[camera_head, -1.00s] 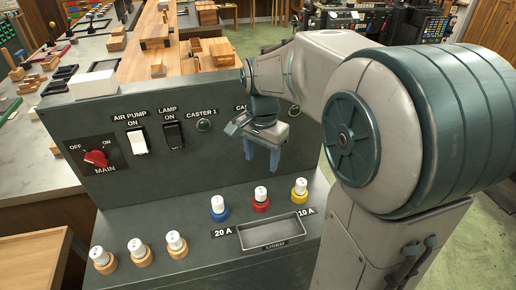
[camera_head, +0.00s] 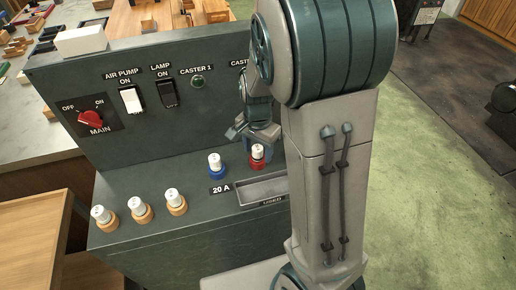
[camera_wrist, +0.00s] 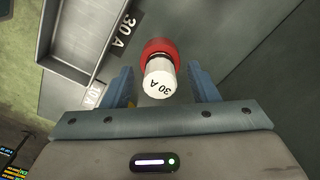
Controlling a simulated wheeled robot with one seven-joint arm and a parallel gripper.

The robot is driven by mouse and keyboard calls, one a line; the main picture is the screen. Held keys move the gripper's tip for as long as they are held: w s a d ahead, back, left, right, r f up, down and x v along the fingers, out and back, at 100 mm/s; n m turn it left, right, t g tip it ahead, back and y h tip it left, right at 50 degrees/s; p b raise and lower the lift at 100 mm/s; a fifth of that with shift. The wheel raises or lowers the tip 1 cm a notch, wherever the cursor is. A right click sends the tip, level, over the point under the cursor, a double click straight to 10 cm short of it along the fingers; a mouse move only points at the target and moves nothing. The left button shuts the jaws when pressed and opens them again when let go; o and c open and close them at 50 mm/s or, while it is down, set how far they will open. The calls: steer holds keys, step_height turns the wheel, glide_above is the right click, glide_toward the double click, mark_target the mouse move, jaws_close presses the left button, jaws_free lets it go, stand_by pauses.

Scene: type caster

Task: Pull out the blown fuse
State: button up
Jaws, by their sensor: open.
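A white fuse with "30 A" on its cap (camera_wrist: 160,80) stands in a red holder (camera_head: 257,163) on the panel's sloping desk. My gripper (camera_wrist: 162,88) is open, with one blue finger on each side of this fuse in the wrist view; I cannot tell whether they touch it. To its left, a fuse in a blue holder (camera_head: 215,168) stands by the "20 A" label. The "USED" tray (camera_head: 262,202) lies in front and looks empty where visible. The yellow holder is hidden behind my arm in the head view. No fuse shows a clear blown mark.
Three white fuses in orange-brown bases (camera_head: 101,215) (camera_head: 140,207) (camera_head: 175,200) stand at the desk's left front. The upright panel (camera_head: 150,95) behind carries a red main switch (camera_head: 90,118), air pump and lamp switches, and caster lights.

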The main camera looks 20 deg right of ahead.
mark_target(258, 148)
steer(key=shift+f, duration=0.1)
jaws_close()
stand_by(0.3)
steer(key=shift+r+p, duration=0.45)
steer(key=shift+r, duration=0.05)
steer(key=shift+r, duration=0.3)
steer(key=shift+r+p, duration=2.2)
